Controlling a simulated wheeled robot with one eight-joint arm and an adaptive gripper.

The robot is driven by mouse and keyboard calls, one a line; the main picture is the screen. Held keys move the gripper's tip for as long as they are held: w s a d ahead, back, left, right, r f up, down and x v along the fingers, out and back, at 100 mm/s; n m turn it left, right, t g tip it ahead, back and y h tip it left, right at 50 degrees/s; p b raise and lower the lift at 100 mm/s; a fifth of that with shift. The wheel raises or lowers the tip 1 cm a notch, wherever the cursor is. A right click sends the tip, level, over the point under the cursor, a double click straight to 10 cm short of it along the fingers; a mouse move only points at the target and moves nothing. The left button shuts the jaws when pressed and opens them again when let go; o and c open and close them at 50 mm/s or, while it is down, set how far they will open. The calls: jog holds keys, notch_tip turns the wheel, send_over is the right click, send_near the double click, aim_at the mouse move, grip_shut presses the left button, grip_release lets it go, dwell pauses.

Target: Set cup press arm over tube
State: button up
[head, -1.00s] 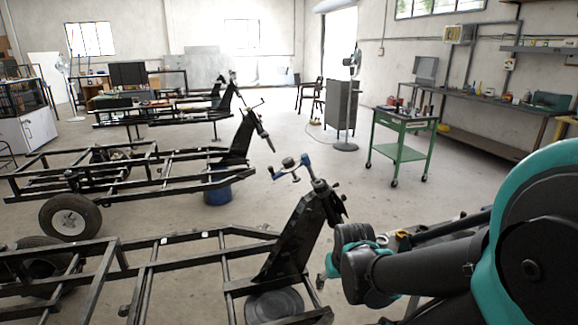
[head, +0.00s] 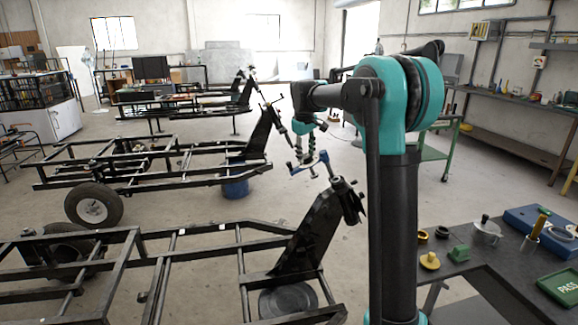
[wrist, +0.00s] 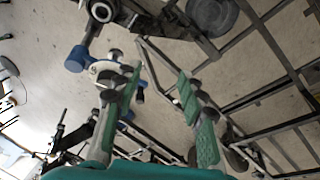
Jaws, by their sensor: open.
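The blue press arm (head: 323,158) stands at the top of the nearest frame's black upright, beside the tube (head: 341,184). In the wrist view its blue end (wrist: 78,59) and a round metal part (wrist: 104,70) lie by my left finger. A dark ring (wrist: 101,11), seemingly the tube's end, shows at the top of that view. My gripper (head: 308,150) hangs downward just above the press arm in the head view. In the wrist view my gripper (wrist: 158,112) is open, with green fingers apart and mostly floor between them. I cannot tell whether a finger touches the press arm.
A bench (head: 470,245) at the lower right holds cups, a yellow knob (head: 430,260), a blue box and a green PASS tray (head: 562,286). Several black chassis frames (head: 150,175) stand on the left. A green cart (head: 435,150) is partly hidden behind my arm.

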aim_at(289, 162)
jog(key=w+a+r+n, duration=0.45)
jog(key=w+a, duration=0.35)
jog(key=w, duration=0.4)
jog(key=shift+m+h, duration=0.3)
jog(key=shift+m, duration=0.05)
jog(key=x, duration=1.7)
jog(key=shift+s+a, duration=0.1)
jog(key=shift+s, duration=0.3)
jog(key=shift+c, duration=0.5)
grip_shut()
